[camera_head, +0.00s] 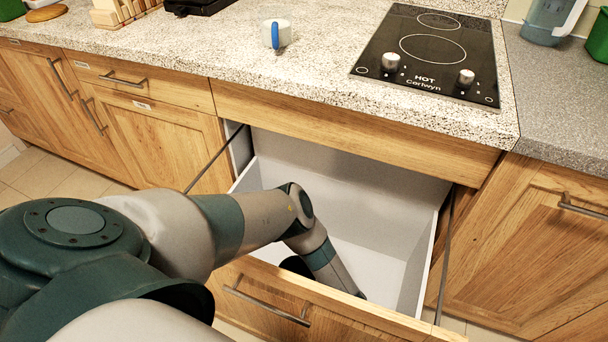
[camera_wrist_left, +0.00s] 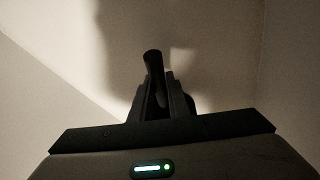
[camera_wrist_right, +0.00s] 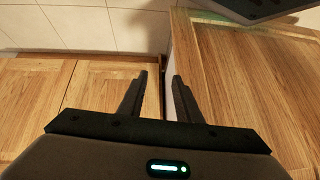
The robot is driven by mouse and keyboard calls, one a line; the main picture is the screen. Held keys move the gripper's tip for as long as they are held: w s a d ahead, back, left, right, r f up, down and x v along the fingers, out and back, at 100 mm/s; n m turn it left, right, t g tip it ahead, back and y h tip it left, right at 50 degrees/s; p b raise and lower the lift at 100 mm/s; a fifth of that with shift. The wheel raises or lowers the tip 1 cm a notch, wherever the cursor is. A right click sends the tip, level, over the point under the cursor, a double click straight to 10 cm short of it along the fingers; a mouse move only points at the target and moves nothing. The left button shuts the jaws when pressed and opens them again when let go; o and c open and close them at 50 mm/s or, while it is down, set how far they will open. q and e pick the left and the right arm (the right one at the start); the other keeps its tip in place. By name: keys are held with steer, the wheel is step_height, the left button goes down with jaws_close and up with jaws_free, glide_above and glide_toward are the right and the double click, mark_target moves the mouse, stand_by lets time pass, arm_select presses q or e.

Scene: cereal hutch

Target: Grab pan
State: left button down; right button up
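My left arm reaches down into an open drawer (camera_head: 375,215) with white inner walls in the head view. In the left wrist view a dark handle (camera_wrist_left: 153,66), seemingly the pan's, stands between the fingers of my left gripper (camera_wrist_left: 159,76). The fingers are drawn in close on both sides of it. The pan's body cannot be made out; a dark patch (camera_head: 297,265) shows beside my arm low in the drawer. My right gripper (camera_wrist_right: 160,75) is open and empty in the right wrist view, and is out of the head view.
The drawer front (camera_head: 290,305) and side walls enclose my left arm. Above is a speckled counter (camera_head: 325,60) with a white-and-blue mug (camera_head: 277,33) and a black hob (camera_head: 432,55). Wooden cabinets (camera_wrist_right: 245,60) are close to my right gripper.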

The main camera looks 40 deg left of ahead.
steer(key=shift+w+r, duration=0.15)
steer(key=shift+w, duration=0.2)
arm_select(q)
steer(key=shift+r, duration=0.2)
